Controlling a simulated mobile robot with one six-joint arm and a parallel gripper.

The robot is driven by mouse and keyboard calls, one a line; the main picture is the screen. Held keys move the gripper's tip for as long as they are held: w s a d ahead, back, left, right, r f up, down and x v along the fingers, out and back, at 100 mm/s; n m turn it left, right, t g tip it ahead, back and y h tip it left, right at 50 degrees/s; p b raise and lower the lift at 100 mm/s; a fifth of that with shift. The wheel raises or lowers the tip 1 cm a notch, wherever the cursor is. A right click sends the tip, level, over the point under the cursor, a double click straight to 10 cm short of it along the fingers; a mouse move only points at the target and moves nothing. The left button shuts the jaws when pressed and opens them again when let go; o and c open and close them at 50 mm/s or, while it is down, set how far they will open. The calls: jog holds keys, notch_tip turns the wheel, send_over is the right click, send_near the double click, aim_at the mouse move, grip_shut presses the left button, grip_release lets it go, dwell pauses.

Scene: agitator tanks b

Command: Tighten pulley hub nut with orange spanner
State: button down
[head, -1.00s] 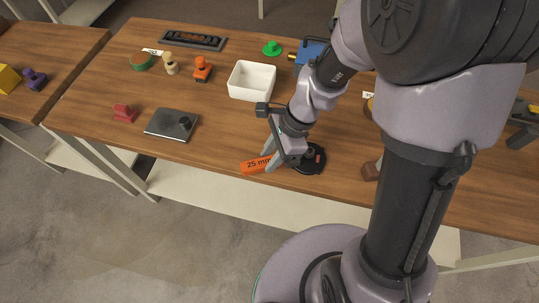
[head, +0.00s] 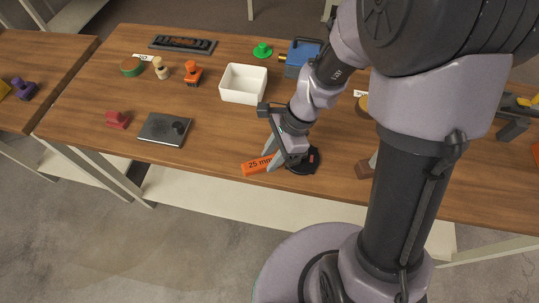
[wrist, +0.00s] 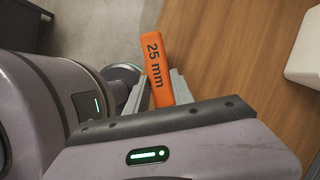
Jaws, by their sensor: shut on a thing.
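The orange spanner (head: 257,165), with "25 mm" on its handle, is over the table's front edge in the head view. My gripper (head: 273,157) is shut on it. The wrist view shows the orange handle (wrist: 158,68) rising between the two grey fingers, its far end pointing up in the picture. The spanner's jaw end is hidden by my gripper. A black round part (head: 309,161), which looks like the pulley, is just right of my gripper and partly covered by it. I cannot see the hub nut or whether the spanner touches it.
A white bin (head: 243,98) stands behind my gripper. A dark plate with a knob (head: 160,130) and a red block (head: 118,119) lie to the left. A blue box (head: 298,62) is at the back.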

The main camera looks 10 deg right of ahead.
jog(key=shift+w+d, duration=0.2)
jog(key=shift+d, duration=0.65)
dwell(0.3)
jog(key=shift+d, duration=0.35)
jog(key=shift+w, duration=0.1)
dwell(0.3)
jog(key=shift+w+m+t, duration=0.5)
jog(key=shift+w+m, duration=0.1)
jog(key=shift+m, duration=0.6)
jog(key=shift+w+m+b, duration=0.25)
jog(key=shift+m+b, duration=0.05)
jog(key=shift+m, duration=0.1)
jog(key=shift+w+m+t, duration=0.4)
jog(key=shift+m+t, duration=0.1)
jog(key=shift+m, duration=0.3)
